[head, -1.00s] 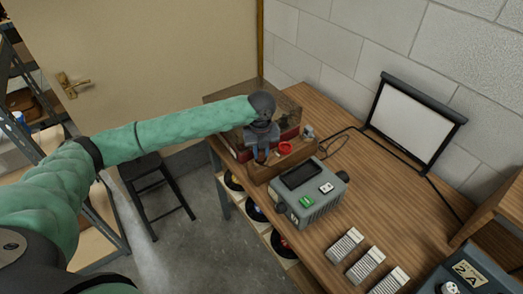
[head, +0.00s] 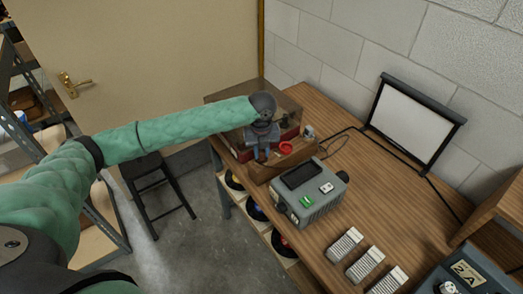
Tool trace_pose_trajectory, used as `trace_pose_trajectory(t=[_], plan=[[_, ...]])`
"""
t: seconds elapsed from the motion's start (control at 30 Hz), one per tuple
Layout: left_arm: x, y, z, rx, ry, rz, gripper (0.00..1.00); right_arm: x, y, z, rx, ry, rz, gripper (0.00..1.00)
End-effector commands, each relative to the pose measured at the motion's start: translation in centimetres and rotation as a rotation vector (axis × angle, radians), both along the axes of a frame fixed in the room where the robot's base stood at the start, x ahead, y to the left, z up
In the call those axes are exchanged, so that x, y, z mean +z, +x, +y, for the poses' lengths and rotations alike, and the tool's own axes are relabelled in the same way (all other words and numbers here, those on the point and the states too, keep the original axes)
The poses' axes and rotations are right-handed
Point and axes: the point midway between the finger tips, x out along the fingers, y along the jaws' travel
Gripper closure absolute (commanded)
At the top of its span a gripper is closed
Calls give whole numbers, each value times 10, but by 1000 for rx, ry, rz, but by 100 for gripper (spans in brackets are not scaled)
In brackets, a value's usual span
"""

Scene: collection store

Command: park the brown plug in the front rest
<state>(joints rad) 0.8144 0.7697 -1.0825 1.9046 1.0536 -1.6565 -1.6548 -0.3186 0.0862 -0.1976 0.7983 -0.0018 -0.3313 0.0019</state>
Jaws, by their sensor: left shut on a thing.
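My left gripper (head: 262,154) reaches down from the green arm over the front of a brown wooden box (head: 288,166) at the table's far left corner. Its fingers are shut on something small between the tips. That fits the brown plug, but it is too small and covered to make out clearly. The gripper hides part of the box's inside, and I cannot pick out the front rest. A red round piece (head: 286,148) lies just right of the fingers. My right gripper is not in view.
A grey device (head: 310,203) with a dark panel stands close in front of the box. Several light ribbed blocks (head: 364,265) lie nearer on the wooden table. A framed white screen (head: 412,122) stands at the back. A black stool (head: 160,196) stands left.

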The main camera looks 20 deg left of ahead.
Motion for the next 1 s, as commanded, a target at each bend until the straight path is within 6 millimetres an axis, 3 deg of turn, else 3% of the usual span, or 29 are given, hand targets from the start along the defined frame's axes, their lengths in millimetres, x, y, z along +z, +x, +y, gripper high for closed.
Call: trace_pose_trajectory(t=[0.57, 1.0], plan=[[-3, 0, 2, 2, 4, 2, 100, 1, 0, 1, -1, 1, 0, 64], [9, 0, 1, 2, 3, 1, 100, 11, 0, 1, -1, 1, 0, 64]])
